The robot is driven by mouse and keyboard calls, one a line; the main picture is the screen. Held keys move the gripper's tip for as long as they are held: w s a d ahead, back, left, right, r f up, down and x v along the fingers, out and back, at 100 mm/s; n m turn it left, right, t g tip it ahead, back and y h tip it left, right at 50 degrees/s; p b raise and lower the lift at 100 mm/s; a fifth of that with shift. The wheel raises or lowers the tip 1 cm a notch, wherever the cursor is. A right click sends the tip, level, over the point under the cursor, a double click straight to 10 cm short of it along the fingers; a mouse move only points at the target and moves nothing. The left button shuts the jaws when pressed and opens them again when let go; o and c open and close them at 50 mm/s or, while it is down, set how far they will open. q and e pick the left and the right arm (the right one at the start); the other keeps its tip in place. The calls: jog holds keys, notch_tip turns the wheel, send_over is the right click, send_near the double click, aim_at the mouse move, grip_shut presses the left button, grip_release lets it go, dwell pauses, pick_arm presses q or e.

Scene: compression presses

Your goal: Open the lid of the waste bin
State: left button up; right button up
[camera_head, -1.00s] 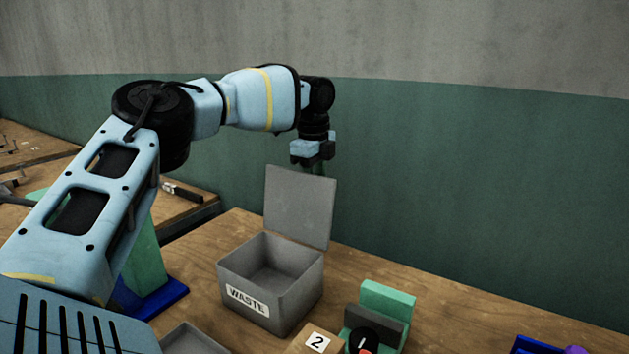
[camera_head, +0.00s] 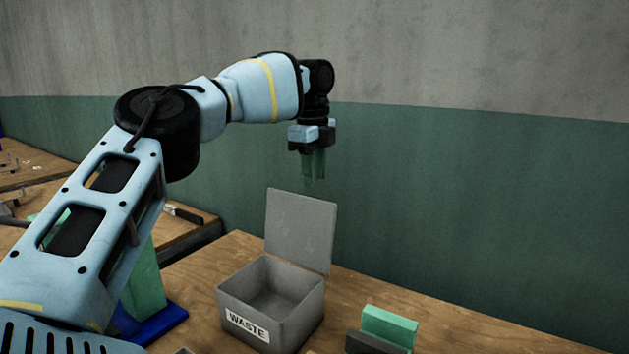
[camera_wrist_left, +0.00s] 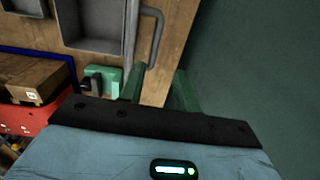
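The grey waste bin (camera_head: 290,318), with a white WASTE label, stands on the wooden table in the head view. Its lid (camera_head: 300,230) stands upright at the back edge, so the bin is open and looks empty inside. My left gripper (camera_head: 314,182) hangs above the lid's top edge, fingers pointing down, apart from it. In the left wrist view its two green fingers (camera_wrist_left: 160,88) are spread with bare wood between them. That view also shows the bin's inside (camera_wrist_left: 95,20) and a dark grey handle (camera_wrist_left: 152,35). My right gripper is not in view.
A green and grey block fixture (camera_head: 388,328) stands right of the bin. A green post on a blue base (camera_head: 160,325) stands to its left, partly behind my arm. A green and grey wall (camera_head: 450,160) rises behind the table.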

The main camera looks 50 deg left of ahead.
pick_arm(q)
jog(key=shift+n, duration=0.3)
jog(key=c, duration=0.6)
jog(key=shift+w+n, duration=0.1)
jog(key=shift+n, duration=0.5)
grip_shut()
jog(key=n+t, duration=0.1)
jog(key=n, duration=0.4)
jog(key=w+d+n, duration=0.1)
jog(key=n, duration=0.4)
jog(key=w+d+n+t+p, duration=0.1)
jog(key=n, duration=0.5)
jog(key=shift+r+t+y, duration=0.3)
jog(key=shift+r+y, duration=0.05)
jog(key=shift+y, duration=0.05)
